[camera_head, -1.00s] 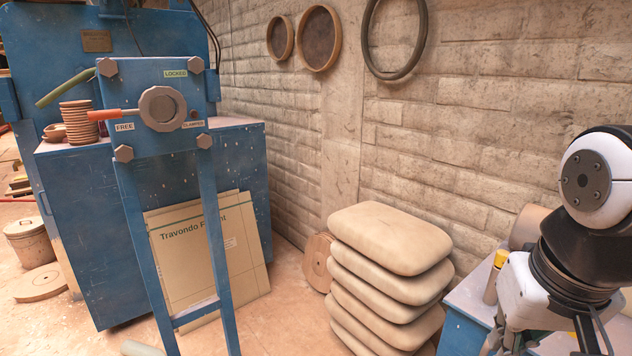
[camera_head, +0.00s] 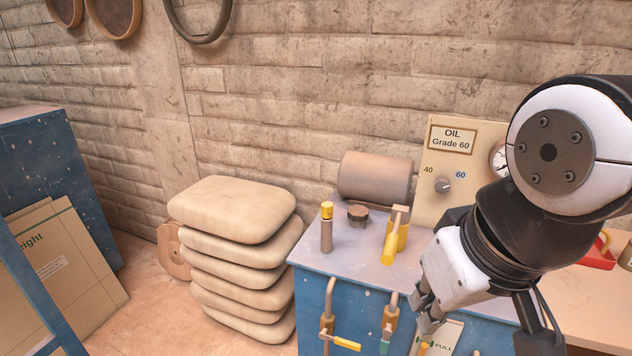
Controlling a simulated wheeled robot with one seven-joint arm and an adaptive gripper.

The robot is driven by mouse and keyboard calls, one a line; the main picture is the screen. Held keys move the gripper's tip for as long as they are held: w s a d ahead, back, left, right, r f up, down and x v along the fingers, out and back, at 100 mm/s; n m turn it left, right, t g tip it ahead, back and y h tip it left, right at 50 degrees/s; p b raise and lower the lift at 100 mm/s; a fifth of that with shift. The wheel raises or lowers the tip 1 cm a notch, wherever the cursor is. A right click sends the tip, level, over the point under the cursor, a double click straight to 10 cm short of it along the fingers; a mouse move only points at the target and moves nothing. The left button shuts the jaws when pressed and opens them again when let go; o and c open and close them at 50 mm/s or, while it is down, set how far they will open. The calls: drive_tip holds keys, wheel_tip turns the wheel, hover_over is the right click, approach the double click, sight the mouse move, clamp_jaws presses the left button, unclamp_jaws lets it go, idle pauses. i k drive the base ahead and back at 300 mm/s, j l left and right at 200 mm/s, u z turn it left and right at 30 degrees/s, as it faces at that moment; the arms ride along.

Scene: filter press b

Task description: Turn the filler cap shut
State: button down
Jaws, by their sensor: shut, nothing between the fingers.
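A small dark brown round knob-like cap (camera_head: 357,214), which looks like the filler cap, sits on top of the blue oil unit (camera_head: 312,262), in front of a brown cylinder. Whether it is tight or loose cannot be told from here. My gripper (camera_head: 424,311) is at the lower right, in front of the unit's front edge, to the right of the cap and apart from it. It points down, is shut and holds nothing. My arm hides part of the unit's right side.
A yellow-topped post (camera_head: 327,228) and a yellow-handled lever (camera_head: 395,236) flank the cap. Behind are the cylinder (camera_head: 375,178) and an "OIL Grade 60" panel (camera_head: 453,165). Pipes with valve handles (camera_head: 345,343) run down the front. Stacked sacks (camera_head: 235,210) stand left.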

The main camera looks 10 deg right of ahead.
sight(357, 212)
drive_tip(key=z, duration=0.25)
drive_tip(key=i+j+u, duration=0.1)
drive_tip(key=i, duration=0.35)
drive_tip(key=i+j+u, duration=0.1)
drive_tip(key=i, duration=0.4)
